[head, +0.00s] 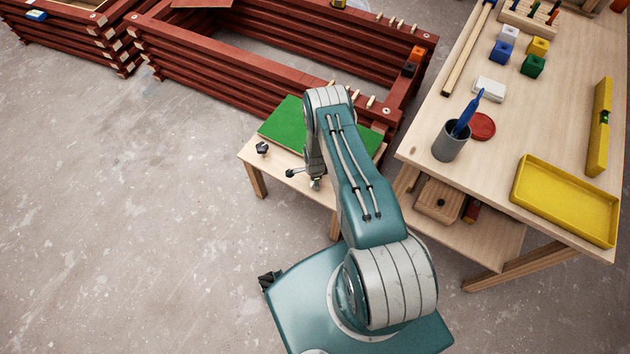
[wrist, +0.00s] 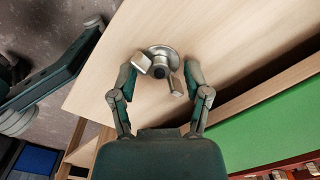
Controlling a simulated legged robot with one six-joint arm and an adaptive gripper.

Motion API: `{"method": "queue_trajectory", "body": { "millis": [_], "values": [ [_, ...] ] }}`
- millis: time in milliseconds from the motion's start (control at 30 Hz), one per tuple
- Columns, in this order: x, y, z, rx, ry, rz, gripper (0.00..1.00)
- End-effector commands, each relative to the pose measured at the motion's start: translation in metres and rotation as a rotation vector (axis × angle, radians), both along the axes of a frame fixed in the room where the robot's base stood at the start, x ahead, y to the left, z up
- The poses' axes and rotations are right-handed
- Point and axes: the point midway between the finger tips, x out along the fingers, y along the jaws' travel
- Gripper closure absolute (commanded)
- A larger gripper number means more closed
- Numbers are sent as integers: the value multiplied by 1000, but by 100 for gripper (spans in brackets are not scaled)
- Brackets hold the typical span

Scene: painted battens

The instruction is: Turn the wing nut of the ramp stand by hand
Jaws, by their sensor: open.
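The wing nut (wrist: 165,55) is a grey metal piece with two blunt wings on a round flange. It sits on the pale wooden top of the ramp stand (wrist: 225,35). My gripper (wrist: 159,76) is open, with one finger on each side of the wing nut. The right finger is close to one wing; I cannot tell if it touches. In the head view the ramp stand (head: 277,160) is a low wooden bench with a green panel (head: 285,122) on top. My arm hides most of the gripper there, and I cannot clearly make out this nut.
A dark fitting (head: 262,149) stands on the left end of the stand. A red batten frame (head: 230,75) lies behind it. A workbench (head: 415,145) with a grey cup (head: 450,142) and yellow tray (head: 565,205) is close on the right. Floor at left is clear.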

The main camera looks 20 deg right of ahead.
Motion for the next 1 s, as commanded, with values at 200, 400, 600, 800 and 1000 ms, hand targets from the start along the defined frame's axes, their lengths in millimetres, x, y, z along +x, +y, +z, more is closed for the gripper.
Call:
{"method": "queue_trajectory", "body": {
  "millis": [200,400,600,800,1000],
  "values": [
    [0,0,-2,0,0,0,38],
    [0,0,-2,0,0,0,92],
    [0,0,-2,0,0,-1,100],
    [0,0,-2,0,0,14,100],
    [0,0,-2,0,-1,31,100]
  ]
}}
